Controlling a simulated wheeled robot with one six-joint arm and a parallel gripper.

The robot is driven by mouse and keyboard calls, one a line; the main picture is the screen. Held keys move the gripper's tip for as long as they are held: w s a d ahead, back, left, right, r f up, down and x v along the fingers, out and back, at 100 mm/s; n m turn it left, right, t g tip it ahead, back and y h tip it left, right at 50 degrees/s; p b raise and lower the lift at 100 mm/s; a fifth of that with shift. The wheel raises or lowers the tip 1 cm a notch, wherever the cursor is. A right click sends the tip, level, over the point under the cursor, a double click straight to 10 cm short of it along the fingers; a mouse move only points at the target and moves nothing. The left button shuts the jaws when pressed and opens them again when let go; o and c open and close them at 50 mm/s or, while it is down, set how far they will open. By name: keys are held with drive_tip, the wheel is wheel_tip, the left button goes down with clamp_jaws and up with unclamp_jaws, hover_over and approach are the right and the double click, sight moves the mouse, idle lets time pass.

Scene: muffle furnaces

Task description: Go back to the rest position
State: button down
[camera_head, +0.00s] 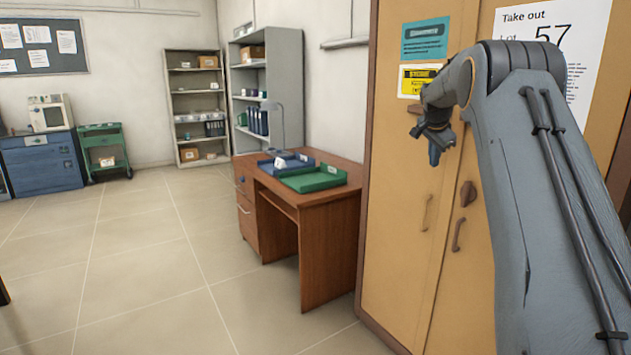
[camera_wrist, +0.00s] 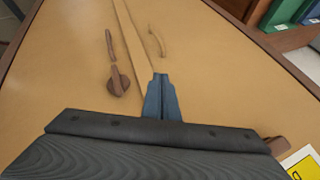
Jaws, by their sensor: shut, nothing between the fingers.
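My gripper (camera_head: 434,150) hangs at the end of my raised arm, in front of the tan cabinet (camera_head: 400,222) on the right of the head view. In the wrist view my gripper (camera_wrist: 162,80) has its blue fingers together, with nothing between them. The cabinet's doors fill most of the wrist view. A dark knob (camera_wrist: 118,82) and two door handles, one of them the pale handle (camera_wrist: 157,40), lie beyond the fingertips. The fingers look apart from the doors, though the exact gap is hard to tell.
A wooden desk (camera_head: 328,232) with a green tray (camera_head: 312,180) and a blue tray (camera_head: 270,165) stands left of the cabinet. Shelves (camera_head: 182,104) and a green cart (camera_head: 105,135) stand at the back. The tiled floor (camera_head: 150,270) is open on the left.

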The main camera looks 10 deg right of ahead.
drive_tip(key=s+a+f+n+g+y, duration=0.1)
drive_tip(key=s+a+f+n, duration=0.35)
drive_tip(key=s+a, duration=0.6)
drive_tip(key=s+a+f+n+g+y, duration=0.2)
drive_tip(key=s+a+f+n, duration=0.3)
drive_tip(key=s+a, duration=0.6)
drive_tip(key=s+a+f+n, duration=0.2)
drive_tip(key=s+a+f, duration=0.1)
drive_tip(key=s, duration=0.6)
drive_tip(key=s+a+f+n+g, duration=0.1)
drive_tip(key=s+a+f, duration=0.3)
drive_tip(key=s, duration=0.6)
drive_tip(key=s+a+f+n+g+y, duration=0.1)
drive_tip(key=s+a+f+n, duration=0.2)
drive_tip(key=s, duration=0.6)
drive_tip(key=shift+s+a+f, duration=0.3)
drive_tip(key=shift+a, duration=0.65)
